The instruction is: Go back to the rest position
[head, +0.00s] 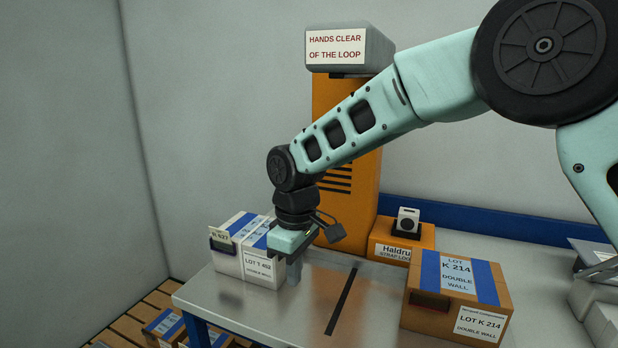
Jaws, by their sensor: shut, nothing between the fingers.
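My gripper (294,272) is at the end of my mint-green arm, pointing down over the metal table (240,308). Its fingers are shut with nothing seen between them, though they are small and partly hidden by the gripper body. It is close to the right side of a white box (262,270) with blue tape, labelled LOT T 452. I cannot tell whether it touches the box. My arm reaches in from the upper right.
A brown box (425,316) labelled LOT K 214 stands right on the table. Behind are an orange machine (328,100) with a grey head (375,50) and a small orange unit (385,248). A dark slot (342,300) crosses the tabletop. More boxes (165,328) lie low left.

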